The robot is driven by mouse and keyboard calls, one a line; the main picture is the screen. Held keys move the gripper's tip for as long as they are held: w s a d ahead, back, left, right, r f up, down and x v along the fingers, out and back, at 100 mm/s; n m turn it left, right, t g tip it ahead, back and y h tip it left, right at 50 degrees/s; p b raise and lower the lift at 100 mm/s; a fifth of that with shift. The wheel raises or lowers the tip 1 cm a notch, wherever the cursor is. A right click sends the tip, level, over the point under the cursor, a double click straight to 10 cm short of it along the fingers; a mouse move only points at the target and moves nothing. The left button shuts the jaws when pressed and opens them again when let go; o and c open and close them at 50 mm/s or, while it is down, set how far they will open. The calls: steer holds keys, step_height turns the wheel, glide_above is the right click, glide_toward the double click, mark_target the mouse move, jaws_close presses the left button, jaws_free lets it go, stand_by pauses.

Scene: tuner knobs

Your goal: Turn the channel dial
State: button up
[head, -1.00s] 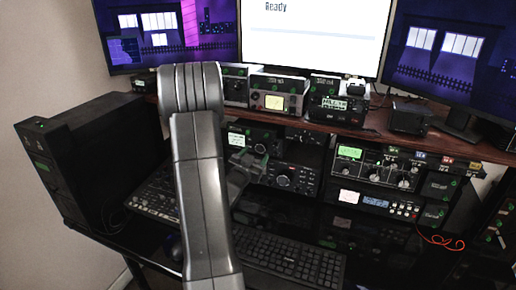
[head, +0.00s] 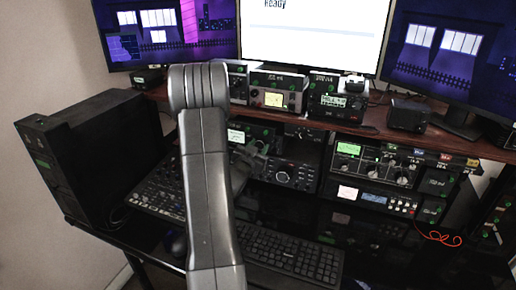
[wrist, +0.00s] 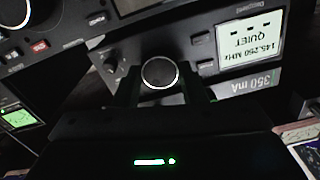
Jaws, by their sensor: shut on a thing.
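The channel dial (wrist: 159,72) is a round dark knob with a bright metal rim. It sits on the front of a radio (wrist: 200,45), which looks upside down in the wrist view. The radio's lit display (wrist: 250,42) reads QUIET and 145.250 MHz. My gripper (wrist: 160,88) has one dark finger on each side of the dial and is shut on it. In the head view, my gripper (head: 250,160) is at the front of the lower-shelf radio (head: 236,135); the dial is hidden there behind my gripper and arm.
Another radio (head: 297,174) with a large knob sits just below and right of my gripper. A keyboard (head: 285,252) lies on the desk in front. A black computer tower (head: 85,150) stands at the left. The wooden shelf (head: 400,133) runs above the lower radios.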

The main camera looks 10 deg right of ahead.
steer(key=shift+f+b, duration=0.2)
steer(key=shift+b, duration=0.25)
steer(key=shift+f+m+b, duration=0.1)
steer(key=shift+m+b, duration=0.6)
steer(key=shift+b, duration=0.4)
steer(key=m+b, duration=0.2)
steer(key=b, duration=0.2)
steer(key=shift+f, duration=0.1)
steer(key=m+b, duration=0.3)
steer(key=b, duration=0.1)
steer(key=shift+r+m+b, duration=0.25)
steer(key=shift+m+b, duration=0.45)
steer(key=shift+b, duration=0.1)
steer(key=o, duration=1)
steer(key=shift+r, duration=0.1)
